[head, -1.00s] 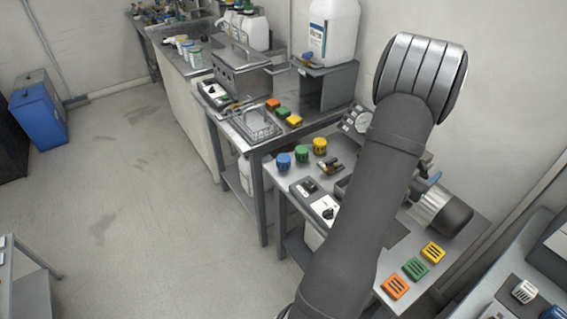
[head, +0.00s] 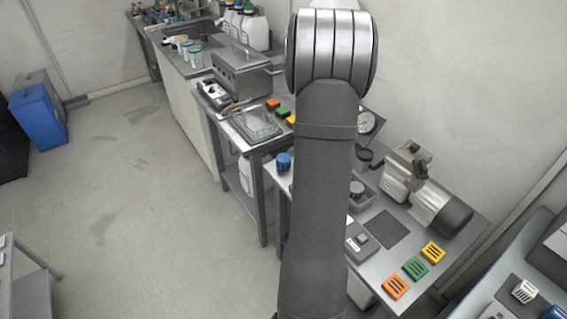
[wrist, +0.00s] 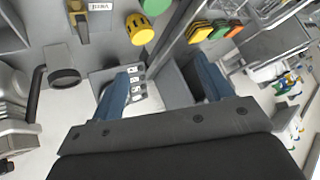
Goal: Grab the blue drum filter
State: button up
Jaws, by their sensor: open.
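The blue drum filter (head: 283,162) stands on the grey bench, just left of my arm in the head view. It does not show in the wrist view. A yellow drum filter (wrist: 139,29) and part of a green drum filter (wrist: 157,6) show at the top of the wrist view; my arm hides both in the head view. My gripper (wrist: 161,68) is open and empty, with its two blue fingers apart. My arm hides the gripper in the head view.
A compressor (head: 425,195) lies on the bench right of my arm. Orange (head: 395,287), green (head: 416,268) and yellow (head: 433,252) square filters lie at the bench's front right. A wire basket (head: 256,124) stands on the table behind.

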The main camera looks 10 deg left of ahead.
jog(key=s+a+r+g+h, duration=0.2)
jog(key=s+a+g, duration=0.3)
jog(key=a, duration=0.6)
jog(key=shift+n, duration=0.3)
jog(key=x, duration=1.1)
jog(key=shift+s+d+f, duration=0.15)
jog(key=shift+d+f, duration=0.05)
jog(key=shift+f, duration=0.25)
jog(key=shift+a+x, duration=0.1)
jog(key=shift+x, duration=1.3)
jog(key=shift+a+x, duration=0.15)
jog(key=shift+x, duration=1.25)
jog(key=c, duration=1.1)
jog(key=shift+o, duration=0.2)
jog(key=shift+r, duration=0.1)
